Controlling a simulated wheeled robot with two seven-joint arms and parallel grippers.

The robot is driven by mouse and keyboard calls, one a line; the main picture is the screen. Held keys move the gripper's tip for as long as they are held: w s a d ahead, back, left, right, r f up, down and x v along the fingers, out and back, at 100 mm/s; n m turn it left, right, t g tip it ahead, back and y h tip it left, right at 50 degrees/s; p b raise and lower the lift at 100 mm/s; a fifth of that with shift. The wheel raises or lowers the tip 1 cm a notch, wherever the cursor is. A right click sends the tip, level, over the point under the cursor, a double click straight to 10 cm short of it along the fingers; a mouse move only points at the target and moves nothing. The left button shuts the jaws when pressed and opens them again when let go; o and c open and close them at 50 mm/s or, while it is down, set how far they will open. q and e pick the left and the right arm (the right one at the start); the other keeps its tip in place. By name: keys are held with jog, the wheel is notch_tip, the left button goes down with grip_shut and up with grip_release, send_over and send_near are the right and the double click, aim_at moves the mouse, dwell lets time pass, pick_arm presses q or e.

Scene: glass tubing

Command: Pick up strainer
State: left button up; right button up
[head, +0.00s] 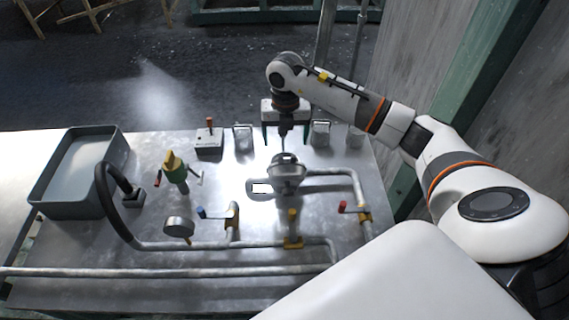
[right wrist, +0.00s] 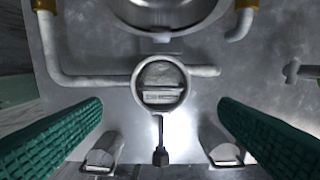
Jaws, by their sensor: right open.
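The strainer (right wrist: 160,66) shows in the right wrist view as a small metal ring with a thin handle ending in a dark tip, pointing down in that picture. In the head view the strainer (head: 285,157) appears at the metal bowl-like fitting on the table, its handle towards my right gripper. My right gripper (head: 285,142) is open and empty, pointing down over the handle side. In the right wrist view its green fingers (right wrist: 160,108) stand wide apart on both sides of the strainer. My left gripper is not in view.
Pipes (head: 160,246) with valves cross the metal table (head: 100,285). Several metal clamps or boxes (head: 321,133) stand along its far edge, close to my right gripper. A grey basin (head: 115,142) is at the left.

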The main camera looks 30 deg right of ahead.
aim_at(285, 159)
notch_tip(285, 159, down, 8)
jog(key=shift+w+r+p, duration=0.1)
jog(key=shift+p, duration=0.2)
jog(key=shift+a, duration=0.1)
jog(key=shift+c, duration=0.2)
jog(key=c, duration=1.4)
jog(key=shift+o, duration=0.2)
jog(key=shift+r, duration=0.15)
